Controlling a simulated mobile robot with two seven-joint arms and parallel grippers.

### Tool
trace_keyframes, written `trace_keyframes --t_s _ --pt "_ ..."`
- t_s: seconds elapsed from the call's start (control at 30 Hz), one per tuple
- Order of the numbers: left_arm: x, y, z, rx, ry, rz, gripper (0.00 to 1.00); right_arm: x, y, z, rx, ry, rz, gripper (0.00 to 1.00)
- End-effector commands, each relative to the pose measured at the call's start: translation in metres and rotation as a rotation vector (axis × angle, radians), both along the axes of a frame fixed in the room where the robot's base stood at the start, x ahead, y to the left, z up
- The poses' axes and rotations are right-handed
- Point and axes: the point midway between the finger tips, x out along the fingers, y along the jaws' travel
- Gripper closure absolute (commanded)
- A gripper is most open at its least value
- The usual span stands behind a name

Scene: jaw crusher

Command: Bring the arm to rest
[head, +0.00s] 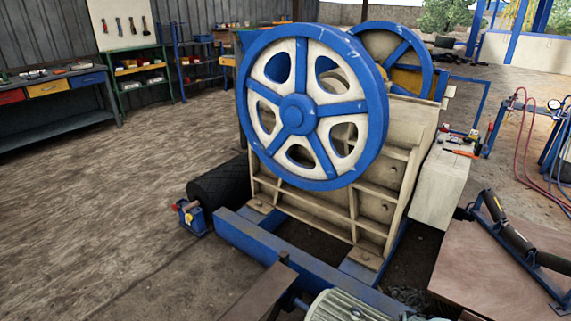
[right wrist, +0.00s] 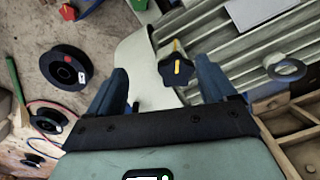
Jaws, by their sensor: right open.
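The jaw crusher (head: 385,170) stands in the middle of the head view, with a large blue and white flywheel (head: 296,114) facing me and a second flywheel behind it. Neither of my arms shows in the head view. My right gripper (right wrist: 165,88) shows in the right wrist view with its two dark blue fingers apart. A black star-shaped knob (right wrist: 176,70) with a yellow mark appears in the gap between the fingertips. No finger visibly touches it, and I cannot tell how far beyond the fingers it is. My left gripper is in no view.
A grey ribbed surface (right wrist: 225,45), a metal ring (right wrist: 289,67), a compartmented wooden tray (right wrist: 298,136) and a black spool (right wrist: 66,68) surround the right gripper. In the head view, a finned motor (head: 350,306) and a tabletop with a roller (head: 512,236) are close. The floor at left is clear.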

Motion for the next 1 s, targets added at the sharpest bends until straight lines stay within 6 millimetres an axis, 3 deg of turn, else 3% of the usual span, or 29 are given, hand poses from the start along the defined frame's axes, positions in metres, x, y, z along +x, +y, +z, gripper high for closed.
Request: trace_keyframes --t_s 0.03,0.2,0.3,0.43,0.63,0.7,1.0 --pt "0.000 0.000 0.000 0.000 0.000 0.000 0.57 -0.021 0.011 -0.027 0.015 0.010 0.048 0.16" --pt "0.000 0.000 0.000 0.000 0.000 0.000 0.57 -0.084 0.058 -0.091 0.053 -0.031 0.249 0.16" --pt "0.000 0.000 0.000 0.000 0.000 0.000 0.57 -0.122 0.090 -0.112 0.079 -0.066 0.364 0.16" --pt "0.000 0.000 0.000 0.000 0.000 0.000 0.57 -0.167 0.130 -0.122 0.111 -0.123 0.491 0.16" --pt "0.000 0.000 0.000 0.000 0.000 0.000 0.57 -0.223 0.183 -0.110 0.152 -0.223 0.650 0.16" --pt "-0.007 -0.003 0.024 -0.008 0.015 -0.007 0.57 -0.225 0.184 -0.086 0.156 -0.219 0.659 0.16" --pt "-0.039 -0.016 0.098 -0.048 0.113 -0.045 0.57 -0.256 0.197 -0.012 0.229 -0.135 0.679 0.16"
